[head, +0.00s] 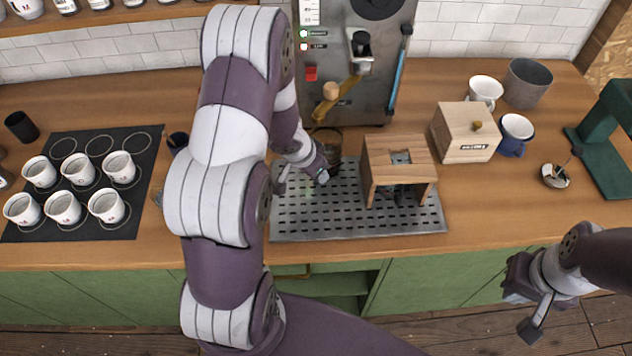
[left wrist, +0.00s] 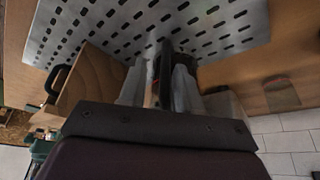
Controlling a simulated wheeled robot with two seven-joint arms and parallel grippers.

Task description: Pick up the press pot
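The press pot (head: 331,137) appears as a dark, brownish glass cylinder at the back of the perforated metal tray (head: 300,222) in the head view. My left forearm and wrist hide part of it. My left gripper (head: 302,181) is low over the tray, right beside the pot, with its fingers apart. In the left wrist view, a narrow black upright piece, perhaps the pot's handle, shows between the fingers (left wrist: 160,85), with a slim gap beside it. My right gripper (head: 521,312) is open and empty in front of the counter, far from the pot.
A wooden stand (head: 383,150) is on the tray, close right of my left gripper. A wooden box (head: 452,143), mugs and a grey bin (head: 526,84) stand farther right. Several white cups stand on a black mat (head: 137,214) at left. The grey machine (head: 377,90) rises behind the tray.

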